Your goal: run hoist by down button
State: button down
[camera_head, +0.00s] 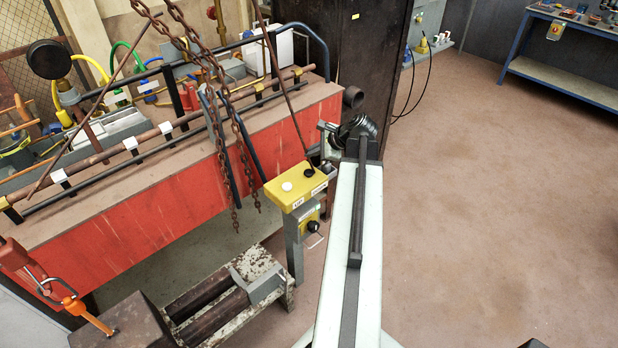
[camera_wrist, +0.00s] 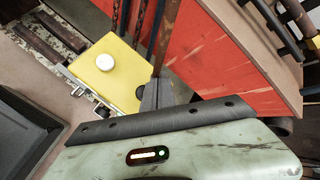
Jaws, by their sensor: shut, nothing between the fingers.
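The yellow control box (camera_head: 283,191) stands on a grey post beside the red tank. It has a white button (camera_head: 287,186) by the "UP" label and a black button (camera_head: 309,172) near a second label. My gripper (camera_head: 316,160) is shut and empty, close to the black button; I cannot tell whether it touches. In the wrist view the box (camera_wrist: 122,74) and white button (camera_wrist: 105,62) show, while my grey fingers (camera_wrist: 157,92) cover the area of the black button. Rusty hoist chains (camera_head: 222,100) hang over the tank. An orange hook (camera_head: 85,313) is at lower left.
The long red tank (camera_head: 160,193) with pipes and rails lies behind the box. A low worn stand (camera_head: 257,273) with dark pipes is below left. A dark panel (camera_head: 358,50) rises behind. The brown floor (camera_head: 490,200) at right is clear.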

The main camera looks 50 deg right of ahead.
aim_at(311, 172)
notch_tip(311, 172, down, 5)
jog(key=b, duration=0.4)
jog(key=shift+f, duration=0.1)
jog(key=shift+f, duration=0.1)
dwell(1.6)
jog(key=shift+f+b, duration=0.3)
jog(key=shift+b, duration=0.1)
jog(key=shift+f+b, duration=0.5)
dwell(0.5)
jog(key=shift+r, duration=0.15)
jog(key=shift+r+p, duration=0.8)
jog(key=shift+p, duration=0.15)
notch_tip(311, 172, up, 5)
jog(key=p, duration=0.5)
jog(key=shift+r, duration=0.1)
